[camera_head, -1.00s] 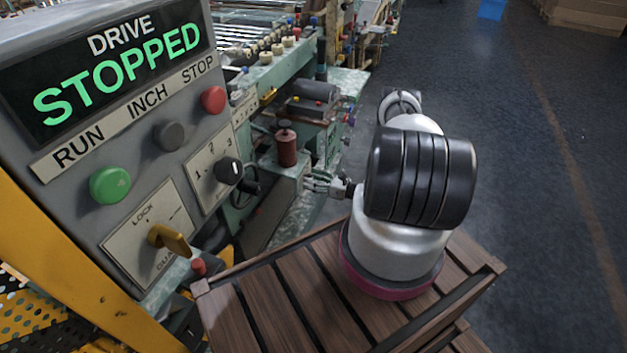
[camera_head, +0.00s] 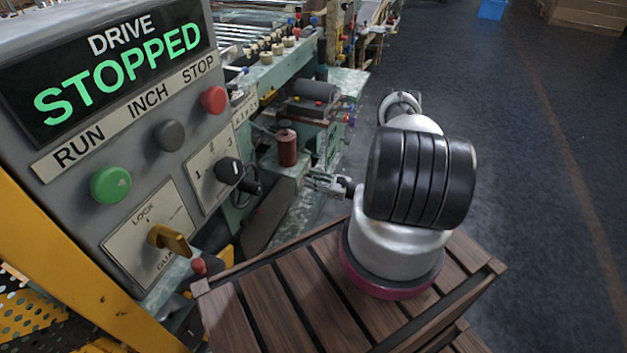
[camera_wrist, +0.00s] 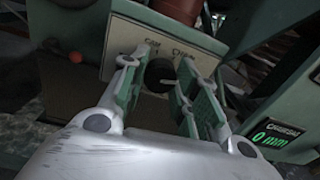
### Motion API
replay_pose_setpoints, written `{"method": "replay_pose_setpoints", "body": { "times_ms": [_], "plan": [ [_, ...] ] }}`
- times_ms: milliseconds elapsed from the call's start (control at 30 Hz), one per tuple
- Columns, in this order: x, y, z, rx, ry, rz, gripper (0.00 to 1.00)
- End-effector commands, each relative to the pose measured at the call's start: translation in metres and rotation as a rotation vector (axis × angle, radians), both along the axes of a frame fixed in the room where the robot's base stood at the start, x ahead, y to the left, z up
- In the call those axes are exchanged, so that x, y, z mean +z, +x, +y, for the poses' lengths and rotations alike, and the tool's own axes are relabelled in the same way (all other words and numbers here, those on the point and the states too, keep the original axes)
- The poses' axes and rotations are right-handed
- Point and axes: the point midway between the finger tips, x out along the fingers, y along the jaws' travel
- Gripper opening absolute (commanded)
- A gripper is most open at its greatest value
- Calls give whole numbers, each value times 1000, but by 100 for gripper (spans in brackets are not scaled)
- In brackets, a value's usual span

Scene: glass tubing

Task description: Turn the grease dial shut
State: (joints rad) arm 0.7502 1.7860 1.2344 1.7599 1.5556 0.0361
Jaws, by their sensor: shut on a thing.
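The dial (camera_wrist: 158,75) is a dark round knob with a pale pointer line, on a cream plate (camera_wrist: 120,38) with small lettering. The line lies nearly level in the wrist view. My gripper (camera_wrist: 157,70) has one finger on each side of the knob and is shut on it. The fingers hide parts of the knob and plate. A red-brown canister (camera_head: 287,149) stands above the plate; its lower end shows in the wrist view (camera_wrist: 178,9). In the head view my gripper (camera_head: 318,182) is at the machine's near corner, and the dial cannot be made out.
A grey drive panel (camera_head: 60,130) at left reads STOPPED and bears buttons and a yellow switch (camera_head: 170,240). A green counter box (camera_wrist: 285,125) reading 0 mm is right of my gripper. A slatted wooden surface (camera_head: 290,300) lies below my arm. Open floor is at right.

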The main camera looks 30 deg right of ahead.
Motion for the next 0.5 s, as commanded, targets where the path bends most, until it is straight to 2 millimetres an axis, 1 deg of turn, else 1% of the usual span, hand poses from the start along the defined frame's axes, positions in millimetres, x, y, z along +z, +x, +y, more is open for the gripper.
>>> {"method": "replay_pose_setpoints", "body": {
  "times_ms": [500],
  "plan": [
    [-1,0,0,0,-383,-298,6]
  ]
}}
